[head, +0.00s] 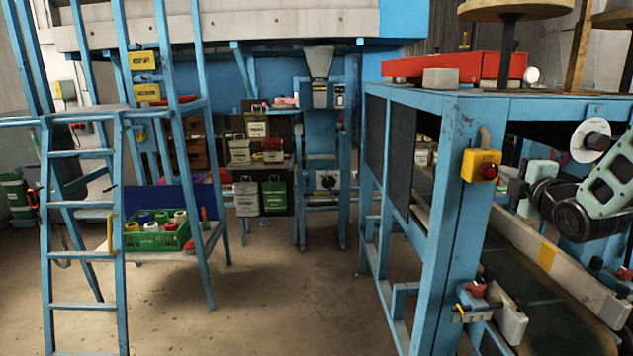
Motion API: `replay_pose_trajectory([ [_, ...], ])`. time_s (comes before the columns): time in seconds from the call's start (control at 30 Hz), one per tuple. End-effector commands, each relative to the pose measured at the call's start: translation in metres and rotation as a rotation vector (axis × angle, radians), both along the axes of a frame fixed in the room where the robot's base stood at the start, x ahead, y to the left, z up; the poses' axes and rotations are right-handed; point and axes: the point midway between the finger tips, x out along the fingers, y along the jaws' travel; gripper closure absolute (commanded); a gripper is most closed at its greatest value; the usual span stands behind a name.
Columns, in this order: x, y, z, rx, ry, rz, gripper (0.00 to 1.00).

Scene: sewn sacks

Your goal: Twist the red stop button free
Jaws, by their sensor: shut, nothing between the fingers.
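A yellow box (482,165) is fixed to the front blue post of the frame at right, with a cable running up from its top. The red stop button (489,172) sits on the box's face, on its right side. My gripper (512,186) is just right of the box, its dark fingers pointing toward the button. The fingers look shut and empty, with a small gap seeming to lie between them and the button. The finger tips are small and dark, so contact is hard to judge.
Another red button (476,289) is on a unit low on the same post. A conveyor (545,255) runs below my arm. A red slab (455,67) lies on the frame's top. A blue ladder (80,205) stands at left. The middle floor (285,290) is clear.

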Motion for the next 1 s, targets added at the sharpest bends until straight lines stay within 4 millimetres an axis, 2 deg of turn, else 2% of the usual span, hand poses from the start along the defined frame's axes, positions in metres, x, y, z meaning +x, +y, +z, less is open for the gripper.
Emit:
replay_pose_trajectory([
  [0.03, 0.0007, -0.0071, -0.0066, 0.0, 0.011, -0.016, 1.0],
  [0.1, 0.0007, -0.0071, -0.0071, 0.0, 0.011, -0.016, 1.0],
  [1.0, 0.0017, 0.0002, -0.0101, 0.001, 0.009, -0.003, 1.0],
])
